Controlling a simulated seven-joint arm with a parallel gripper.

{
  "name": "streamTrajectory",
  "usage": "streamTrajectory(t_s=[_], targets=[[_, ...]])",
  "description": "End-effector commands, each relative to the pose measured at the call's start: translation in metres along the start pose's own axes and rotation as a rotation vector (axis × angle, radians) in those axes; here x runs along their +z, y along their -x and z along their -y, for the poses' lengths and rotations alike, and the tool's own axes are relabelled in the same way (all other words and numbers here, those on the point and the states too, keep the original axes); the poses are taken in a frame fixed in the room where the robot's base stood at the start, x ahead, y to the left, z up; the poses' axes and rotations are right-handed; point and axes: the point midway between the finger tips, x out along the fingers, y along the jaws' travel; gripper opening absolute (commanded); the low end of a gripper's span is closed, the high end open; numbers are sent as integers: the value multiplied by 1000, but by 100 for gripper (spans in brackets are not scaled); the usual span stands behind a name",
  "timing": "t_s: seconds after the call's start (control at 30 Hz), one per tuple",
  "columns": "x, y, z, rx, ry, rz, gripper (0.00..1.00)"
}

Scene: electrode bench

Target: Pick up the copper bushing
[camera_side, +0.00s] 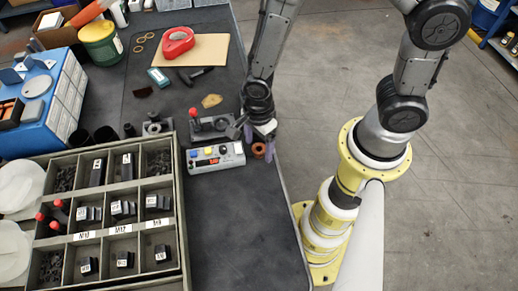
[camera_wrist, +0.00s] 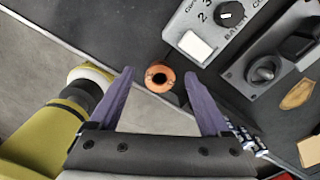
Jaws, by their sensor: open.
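The copper bushing (camera_wrist: 160,77) is a small orange-brown ring with a dark hole. In the wrist view it stands on the dark bench top near its edge, ahead of and between my gripper's purple fingertips. My gripper (camera_wrist: 158,88) is open, and the fingers are apart from the bushing on both sides. In the side view the bushing (camera_side: 259,150) shows beside the purple fingers of my gripper (camera_side: 262,142). The height of the fingertips over the bench is hard to tell.
A grey control box (camera_side: 215,157) with buttons and a knob stands close left of the bushing, with a red-knobbed device (camera_side: 209,127) behind it. A compartment tray (camera_side: 182,230) fills the lower left. The bench (camera_side: 240,225) in front is clear; its edge runs close right of the bushing.

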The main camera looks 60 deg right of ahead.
Motion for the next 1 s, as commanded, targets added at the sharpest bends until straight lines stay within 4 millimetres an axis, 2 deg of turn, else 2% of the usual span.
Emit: streamTrajectory(t_s=[0.07,0.5,0.53,0.87,1.0], targets=[[0,0,0,0,0,0,81],[0,1,0,0,0,0,4],[0,1,0,0,0,0,0],[0,2,0,-1,0,1,0],[1,8,1,-3,0,2,0]])
